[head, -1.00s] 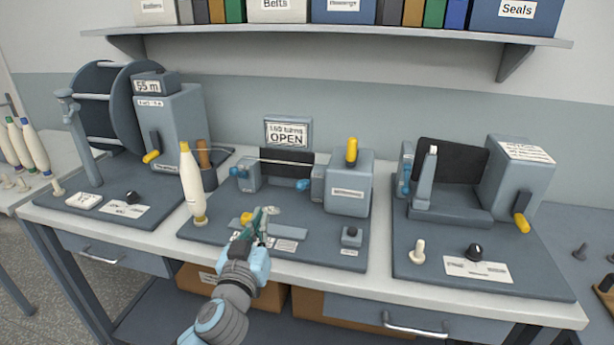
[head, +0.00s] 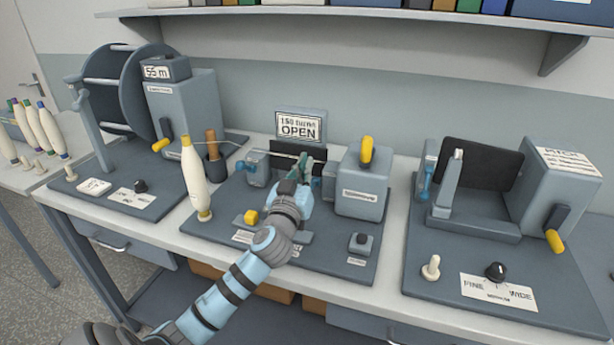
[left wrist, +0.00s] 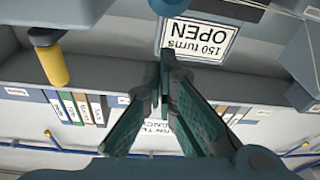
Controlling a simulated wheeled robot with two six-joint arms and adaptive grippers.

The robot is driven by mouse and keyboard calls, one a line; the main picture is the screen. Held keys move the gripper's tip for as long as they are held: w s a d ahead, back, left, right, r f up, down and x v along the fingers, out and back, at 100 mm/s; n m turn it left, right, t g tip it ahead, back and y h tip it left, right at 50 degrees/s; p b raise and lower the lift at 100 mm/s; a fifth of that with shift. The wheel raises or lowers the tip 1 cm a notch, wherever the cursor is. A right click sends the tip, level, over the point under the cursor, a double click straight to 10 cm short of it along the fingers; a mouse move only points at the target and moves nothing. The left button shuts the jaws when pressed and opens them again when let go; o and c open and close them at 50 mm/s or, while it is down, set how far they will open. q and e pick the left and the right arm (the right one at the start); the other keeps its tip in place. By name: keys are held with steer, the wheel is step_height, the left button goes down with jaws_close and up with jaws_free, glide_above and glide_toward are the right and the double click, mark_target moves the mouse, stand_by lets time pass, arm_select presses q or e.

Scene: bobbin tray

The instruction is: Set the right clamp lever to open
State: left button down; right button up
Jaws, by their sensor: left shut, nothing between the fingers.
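The middle machine carries a sign (head: 300,125) reading "150 turns OPEN". Its left clamp, with a blue lever (head: 250,166), shows in the head view. The right clamp lever is mostly hidden behind my left gripper, so I cannot tell its position. My left gripper (head: 308,164) is shut and empty at the right clamp, in front of the dark panel; contact with the lever cannot be judged. In the left wrist view its closed fingertips (left wrist: 166,62) lie just below the upside-down sign (left wrist: 201,38). My right gripper is not in view.
A yellow-handled crank (head: 367,150) stands on the grey block right of my gripper. A cream bobbin (head: 196,180) stands upright at left. A yellow knob (head: 251,217) and a small switch box (head: 361,243) sit on the base. Another machine (head: 558,185) stands at right.

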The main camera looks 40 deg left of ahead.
arm_select(q)
steer(key=shift+s+d+f, duration=0.15)
steer(key=shift+s+f, duration=0.05)
steer(key=shift+f, duration=0.45)
steer(key=shift+s+d+f, duration=0.15)
steer(key=shift+s+f, duration=0.05)
steer(key=shift+f, duration=0.4)
steer(key=shift+f+b, duration=0.15)
steer(key=shift+b, duration=0.15)
steer(key=f+b, duration=0.1)
steer(key=s+f+b, duration=0.1)
steer(key=b, duration=0.1)
steer(key=shift+s+d, duration=0.15)
steer(key=shift+d, duration=0.1)
steer(key=v, duration=1.2)
